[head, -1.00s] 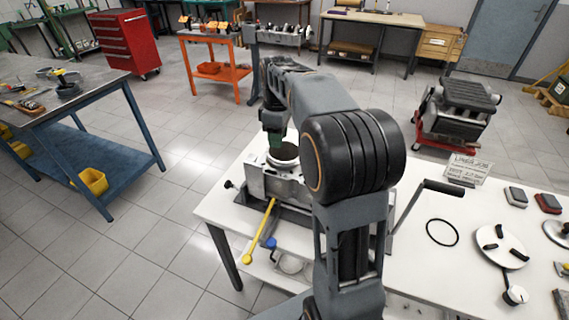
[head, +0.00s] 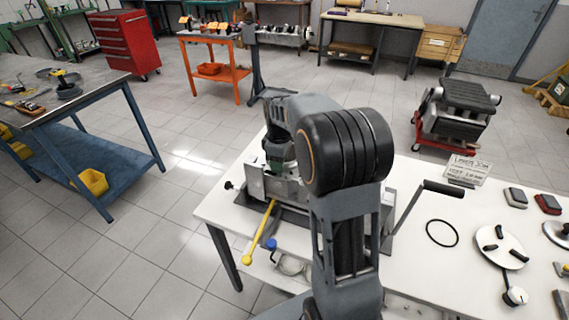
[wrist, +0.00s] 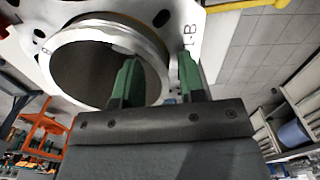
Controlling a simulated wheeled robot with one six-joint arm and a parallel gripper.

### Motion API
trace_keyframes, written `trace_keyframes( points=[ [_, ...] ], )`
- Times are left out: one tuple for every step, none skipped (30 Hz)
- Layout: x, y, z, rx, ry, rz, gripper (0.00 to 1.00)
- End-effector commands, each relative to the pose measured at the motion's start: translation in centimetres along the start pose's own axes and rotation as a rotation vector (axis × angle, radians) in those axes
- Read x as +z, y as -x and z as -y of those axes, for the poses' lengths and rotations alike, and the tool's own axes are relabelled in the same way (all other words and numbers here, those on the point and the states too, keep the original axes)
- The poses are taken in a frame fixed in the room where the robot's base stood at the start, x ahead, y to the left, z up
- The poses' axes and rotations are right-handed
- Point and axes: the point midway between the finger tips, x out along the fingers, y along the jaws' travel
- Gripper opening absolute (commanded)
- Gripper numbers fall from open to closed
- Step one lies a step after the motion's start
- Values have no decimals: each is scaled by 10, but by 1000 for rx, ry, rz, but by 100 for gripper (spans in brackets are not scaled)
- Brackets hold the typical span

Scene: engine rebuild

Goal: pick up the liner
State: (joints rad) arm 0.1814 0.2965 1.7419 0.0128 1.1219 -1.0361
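The liner (wrist: 62,48), a pale metal cylinder with a wide dark bore, stands in the block fixture on the white bench. In the wrist view its round rim fills the upper left, beside a flat plate marked "1-B". My gripper (wrist: 158,75) has green fingers on either side of the liner's near wall, one over the bore and one outside it. A gap shows between the fingers and the wall, so it looks open. In the head view my gripper (head: 277,160) is down at the fixture, and my arm hides most of the liner.
The fixture (head: 286,189) has a yellow-handled lever (head: 262,228) in front and a black-handled crank (head: 440,188) at right. A black ring (head: 442,233) and a white disc (head: 499,246) lie on the bench's right side. A blue-framed table (head: 75,110) stands at left.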

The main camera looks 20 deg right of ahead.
Motion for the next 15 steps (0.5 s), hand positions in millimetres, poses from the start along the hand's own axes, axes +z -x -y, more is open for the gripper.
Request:
trace_keyframes(
  points=[
    [0, 0, 0, 0, 0, 0, 37],
    [0, 0, 0, 0, 0, 0, 37],
    [0, 0, 0, 0, 0, 0, 37],
    [0, 0, 0, 0, 0, 0, 37],
    [0, 0, 0, 0, 0, 0, 37],
    [0, 0, 0, 0, 0, 0, 33],
    [0, 0, 0, 0, 0, 0, 30],
    [0, 0, 0, 0, 0, 0, 27],
    [0, 0, 0, 0, 0, 0, 24],
    [0, 0, 0, 0, 0, 0, 21],
    [0, 0, 0, 0, 0, 0, 18],
    [0, 0, 0, 0, 0, 0, 14],
    [0, 0, 0, 0, 0, 0, 11],
    [0, 0, 0, 0, 0, 0, 8],
    [0, 0, 0, 0, 0, 0, 4]
  ],
)
